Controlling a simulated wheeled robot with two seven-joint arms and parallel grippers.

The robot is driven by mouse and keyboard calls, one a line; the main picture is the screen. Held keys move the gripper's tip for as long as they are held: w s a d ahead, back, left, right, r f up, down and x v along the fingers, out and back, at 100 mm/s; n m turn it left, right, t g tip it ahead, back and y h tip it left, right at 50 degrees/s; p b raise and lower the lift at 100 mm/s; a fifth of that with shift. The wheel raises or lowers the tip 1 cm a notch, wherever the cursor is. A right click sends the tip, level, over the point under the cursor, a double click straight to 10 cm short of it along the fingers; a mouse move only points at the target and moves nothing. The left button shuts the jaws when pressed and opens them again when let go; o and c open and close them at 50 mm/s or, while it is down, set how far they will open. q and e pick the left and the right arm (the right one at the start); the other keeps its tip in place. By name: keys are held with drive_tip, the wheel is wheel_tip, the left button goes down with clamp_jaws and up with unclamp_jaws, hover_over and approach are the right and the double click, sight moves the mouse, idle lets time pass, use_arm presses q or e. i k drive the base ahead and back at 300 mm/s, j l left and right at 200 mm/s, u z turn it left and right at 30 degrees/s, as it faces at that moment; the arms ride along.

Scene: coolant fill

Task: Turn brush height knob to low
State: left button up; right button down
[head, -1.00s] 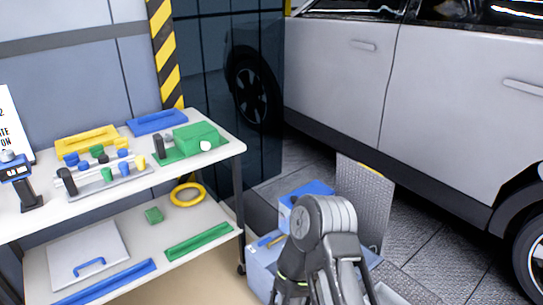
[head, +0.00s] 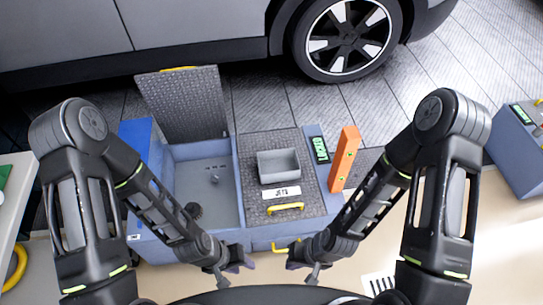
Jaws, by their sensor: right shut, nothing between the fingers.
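A blue-grey machine (head: 250,232) stands in front of me with its left compartment open and its textured lid (head: 187,104) raised. Inside the compartment is a small grey knob-like fitting (head: 215,179) on the floor. A dark round part (head: 193,210) sits at the left, partly behind my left arm. I cannot tell which of these, if either, is the brush height knob, and no low mark is legible. My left gripper (head: 240,260) is at the machine's front edge; its finger opening is unclear. My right gripper (head: 295,258) is shut and empty, just right of the yellow front handle.
The machine's closed right lid carries a grey tray (head: 278,165), a label reading JETS (head: 281,193) and a yellow handle (head: 286,209). A green display (head: 320,149) and an orange upright part (head: 344,160) stand right of it. A car (head: 200,35) is behind. Another blue-grey box (head: 525,155) is far right.

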sight(215, 178)
drive_tip(key=i+j+z, duration=0.15)
drive_tip(key=j+z, duration=1.35)
drive_tip(key=j, duration=0.1)
